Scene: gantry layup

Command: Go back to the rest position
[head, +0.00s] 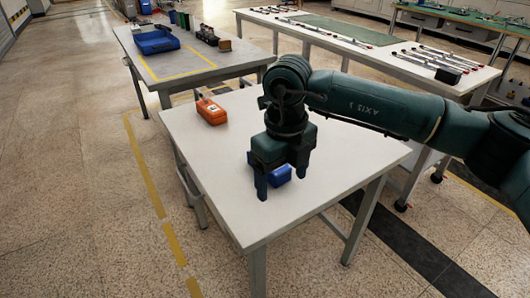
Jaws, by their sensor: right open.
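My right gripper (281,184) points down over the near white table (215,172), its two fingers apart. A blue object (283,175) shows behind and between the fingers; the gripper hides part of it. I cannot tell from this view whether the fingers touch it or stand in front of it. My left gripper is not in view.
An orange case (211,112) lies at the table's back left. Behind stands a table with a blue bin (156,40) and small items. A long bench (330,35) with rods is at the back right. Floor at the left, past the yellow line (150,180), is clear.

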